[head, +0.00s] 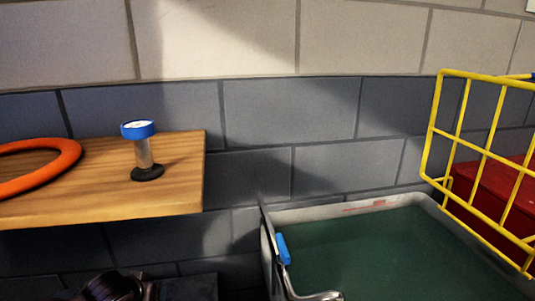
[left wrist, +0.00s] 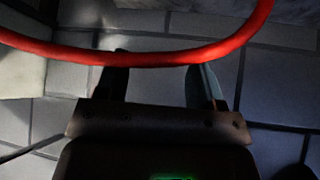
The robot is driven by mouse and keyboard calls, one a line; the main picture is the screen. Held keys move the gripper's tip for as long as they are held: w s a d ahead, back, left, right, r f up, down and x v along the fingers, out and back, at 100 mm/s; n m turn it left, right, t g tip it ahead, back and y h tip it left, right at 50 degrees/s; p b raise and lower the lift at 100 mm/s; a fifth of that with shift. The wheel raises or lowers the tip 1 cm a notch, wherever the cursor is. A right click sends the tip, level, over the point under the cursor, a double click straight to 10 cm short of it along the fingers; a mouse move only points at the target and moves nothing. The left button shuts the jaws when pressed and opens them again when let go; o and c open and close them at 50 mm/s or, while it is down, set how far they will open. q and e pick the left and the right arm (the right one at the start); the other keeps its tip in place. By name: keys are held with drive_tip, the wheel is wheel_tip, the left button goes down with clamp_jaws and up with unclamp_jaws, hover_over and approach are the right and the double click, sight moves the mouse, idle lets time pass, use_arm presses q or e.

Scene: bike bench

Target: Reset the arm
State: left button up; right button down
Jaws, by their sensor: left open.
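My left gripper (left wrist: 158,68) is open in the left wrist view, its two dark fingers set wide apart. Nothing shows held between them. A red curved tube (left wrist: 150,57) crosses that view over the fingertips; I cannot tell whether it touches them. In the head view an orange-red ring (head: 62,165) lies on the wooden shelf (head: 185,190) at the left, cut off by the picture edge. A dark part of my own arm shows at the bottom left. My right gripper is not in view.
A pump-like post with a blue cap (head: 138,129) stands on the shelf. A basin (head: 410,199) of dark green liquid, with a blue-tipped metal fitting (head: 283,250), is lower right. A yellow wire basket (head: 487,152) and a red box (head: 492,185) are at the right. A block wall is behind.

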use_arm(q)
drive_tip(key=s+d+r+m+t+h+p, duration=0.3)
drive_tip(key=s+d+r+m+t+p, duration=0.15)
drive_tip(key=s+d, duration=0.4)
drive_tip(key=s+a+f+n+y+p, duration=0.1)
drive_tip(key=s+a+f+p, duration=0.1)
drive_tip(key=s, duration=1)
drive_tip(key=s+a+f+n+g+y+p, duration=0.1)
drive_tip(key=s+a+f+n+y+p, duration=0.1)
drive_tip(key=s, duration=1.1)
drive_tip(key=shift+a+f, duration=0.35)
drive_tip(key=shift+f, duration=0.15)
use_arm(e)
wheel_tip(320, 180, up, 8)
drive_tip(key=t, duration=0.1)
use_arm(q)
drive_tip(key=shift+s+n, duration=0.1)
drive_tip(key=shift+n, duration=0.15)
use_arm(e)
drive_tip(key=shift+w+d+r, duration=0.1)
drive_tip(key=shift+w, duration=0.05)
